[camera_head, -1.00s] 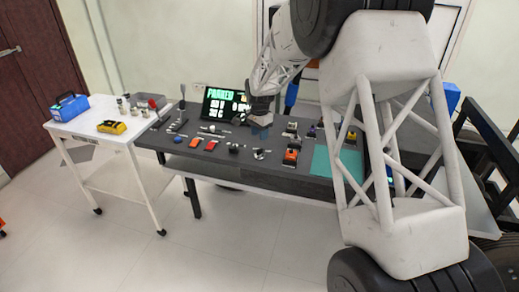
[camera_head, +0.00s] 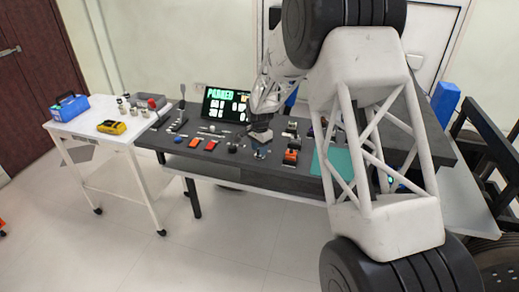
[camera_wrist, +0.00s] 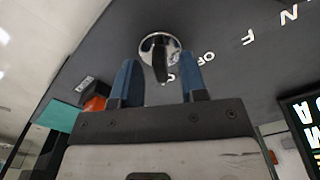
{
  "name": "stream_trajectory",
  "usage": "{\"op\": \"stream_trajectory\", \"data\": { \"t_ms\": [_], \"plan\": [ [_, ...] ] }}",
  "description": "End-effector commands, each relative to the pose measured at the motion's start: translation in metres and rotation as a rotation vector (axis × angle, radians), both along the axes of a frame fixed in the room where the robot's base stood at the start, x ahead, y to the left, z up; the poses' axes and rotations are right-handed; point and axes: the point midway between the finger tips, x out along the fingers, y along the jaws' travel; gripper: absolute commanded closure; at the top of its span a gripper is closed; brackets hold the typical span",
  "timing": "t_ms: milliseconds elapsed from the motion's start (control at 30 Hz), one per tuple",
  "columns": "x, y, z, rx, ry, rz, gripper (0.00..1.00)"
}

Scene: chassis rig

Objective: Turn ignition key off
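The ignition switch (camera_wrist: 172,43) is a round silver disc with a black key (camera_wrist: 159,62) standing out from it, at top centre of the wrist view. White letters (camera_wrist: 205,60) are printed on the dark panel beside it, some reading "OF"; part of the lettering is hidden by a finger. My gripper (camera_wrist: 160,76) is open, with its two blue fingers apart on the left and right of the key. I cannot tell whether the fingertips reach down to the key's height. In the head view my gripper (camera_head: 260,136) is low over the dark bench, and the key is not clear there.
The dark bench (camera_head: 200,161) carries several switches and levers, including an orange-and-black one (camera_head: 291,155) right of my gripper. A lit "PARKED" screen (camera_head: 226,104) stands behind. A teal mat (camera_head: 333,164) lies to the right, and a white cart (camera_head: 90,121) stands left.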

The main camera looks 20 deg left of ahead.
Motion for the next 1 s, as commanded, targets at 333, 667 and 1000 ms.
{"op": "stream_trajectory", "data": {
  "t_ms": [333,667,1000],
  "plan": [
    [0.0001,0.0002,-0.0044,0.001,0.000,0.000,0.61],
    [0.0002,0.0001,-0.0042,0.001,0.000,0.000,1.00],
    [0.0000,0.0000,-0.0044,0.000,0.000,0.020,1.00]
  ]
}}
